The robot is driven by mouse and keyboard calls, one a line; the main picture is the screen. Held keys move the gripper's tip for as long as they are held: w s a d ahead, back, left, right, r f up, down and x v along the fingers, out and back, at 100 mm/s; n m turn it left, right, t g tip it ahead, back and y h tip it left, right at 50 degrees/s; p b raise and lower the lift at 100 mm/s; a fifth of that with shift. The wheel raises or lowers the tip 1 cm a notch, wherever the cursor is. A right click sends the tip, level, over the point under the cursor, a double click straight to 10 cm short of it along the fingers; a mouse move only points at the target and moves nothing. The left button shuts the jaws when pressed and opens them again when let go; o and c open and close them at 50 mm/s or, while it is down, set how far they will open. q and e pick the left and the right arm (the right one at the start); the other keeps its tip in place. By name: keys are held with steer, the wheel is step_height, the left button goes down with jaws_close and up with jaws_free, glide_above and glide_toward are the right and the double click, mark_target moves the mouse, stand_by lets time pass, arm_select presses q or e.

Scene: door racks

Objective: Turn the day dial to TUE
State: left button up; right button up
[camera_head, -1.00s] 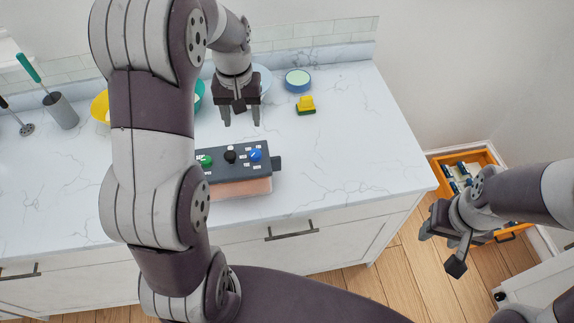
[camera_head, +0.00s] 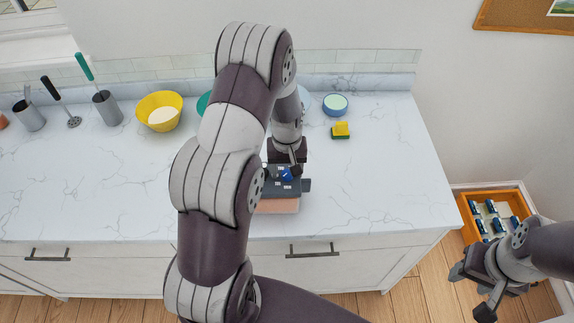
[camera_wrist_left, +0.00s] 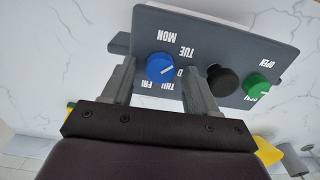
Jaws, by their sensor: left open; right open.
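The dark control panel (camera_head: 305,185) lies on the worktop, partly hidden by my left arm. Its blue day dial (camera_head: 286,175) shows beneath my left gripper (camera_head: 283,167). In the left wrist view, the blue dial (camera_wrist_left: 160,67) sits between the two spread fingers, with a gap at each side. White labels MON, TUE, THU and FRI show around it; the WED label is partly hidden. A white mark lies across the dial, but I cannot tell exactly which day it points to. My right gripper (camera_head: 476,292) is open and empty, away from the panel at lower right.
On the panel (camera_wrist_left: 200,30), a black knob (camera_wrist_left: 222,80) and a green knob (camera_wrist_left: 257,86) sit beside the dial. A sponge (camera_head: 341,130), a blue-rimmed bowl (camera_head: 335,104) and a yellow bowl (camera_head: 160,110) stand behind. Worktop right of the panel is clear.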

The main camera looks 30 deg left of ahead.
arm_select(q)
steer(key=shift+s+r, duration=0.1)
steer(key=shift+s+d+r, duration=0.1)
steer(key=shift+s+d, duration=0.05)
steer(key=shift+d, duration=0.1)
steer(key=c, duration=0.9)
steer(key=shift+c, duration=0.8)
steer(key=shift+a, duration=0.1)
steer(key=shift+m, duration=0.6)
arm_select(e)
steer(key=shift+s+d+f, duration=0.1)
steer(key=shift+s+d, duration=0.1)
steer(key=shift+s, duration=0.05)
arm_select(q)
steer(key=o, duration=1.1)
steer(key=shift+c, duration=0.2)
arm_select(e)
steer(key=shift+a, duration=0.1)
